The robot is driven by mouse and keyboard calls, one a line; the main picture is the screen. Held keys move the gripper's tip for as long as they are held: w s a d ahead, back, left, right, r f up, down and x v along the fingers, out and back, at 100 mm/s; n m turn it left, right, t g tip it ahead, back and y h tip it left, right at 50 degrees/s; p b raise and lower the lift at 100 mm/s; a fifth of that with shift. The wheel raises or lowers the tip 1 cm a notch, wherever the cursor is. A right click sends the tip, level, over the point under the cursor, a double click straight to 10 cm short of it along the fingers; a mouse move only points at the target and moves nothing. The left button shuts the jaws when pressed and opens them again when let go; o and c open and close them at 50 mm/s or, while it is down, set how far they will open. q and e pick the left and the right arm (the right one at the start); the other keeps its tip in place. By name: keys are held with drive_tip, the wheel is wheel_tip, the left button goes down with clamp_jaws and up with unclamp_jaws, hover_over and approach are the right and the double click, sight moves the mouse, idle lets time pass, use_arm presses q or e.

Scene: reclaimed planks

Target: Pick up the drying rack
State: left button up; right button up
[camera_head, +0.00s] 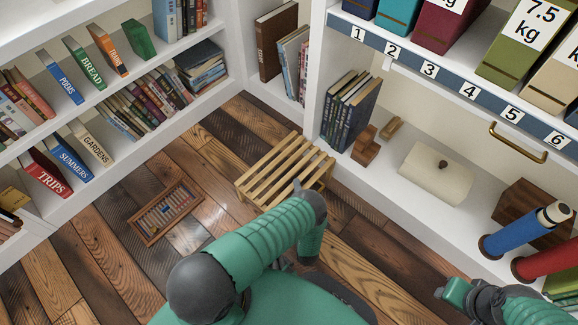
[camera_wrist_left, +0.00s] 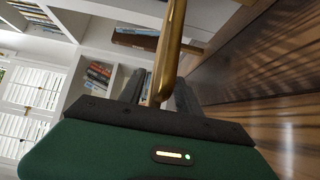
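The drying rack (camera_head: 262,178) is a low slatted frame of light wood. It stands on the plank floor near the shelf corner in the head view. My left arm reaches over its near right side and hides part of it. My left gripper (camera_head: 298,186) is at the rack's near right part. In the left wrist view a wooden bar of the rack (camera_wrist_left: 170,50) runs between the two dark fingers of my left gripper (camera_wrist_left: 159,93), which stand apart with a gap beside the bar. My right gripper (camera_head: 447,291) is at the lower right, its fingers too small to read.
A small wooden frame with coloured rows (camera_head: 168,212) lies on the floor left of the rack. White bookshelves (camera_head: 215,95) line the left and back. A low white shelf (camera_head: 385,190) on the right holds books, a cream block (camera_head: 436,173) and blue and red rolls.

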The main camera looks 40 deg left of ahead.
use_arm(q)
drive_tip(key=shift+d+r, duration=0.15)
drive_tip(key=shift+d, duration=0.05)
drive_tip(key=shift+c, duration=0.8)
drive_tip(key=shift+a, duration=0.15)
drive_tip(key=c, duration=0.7)
clamp_jaws()
drive_tip(key=shift+s, duration=0.1)
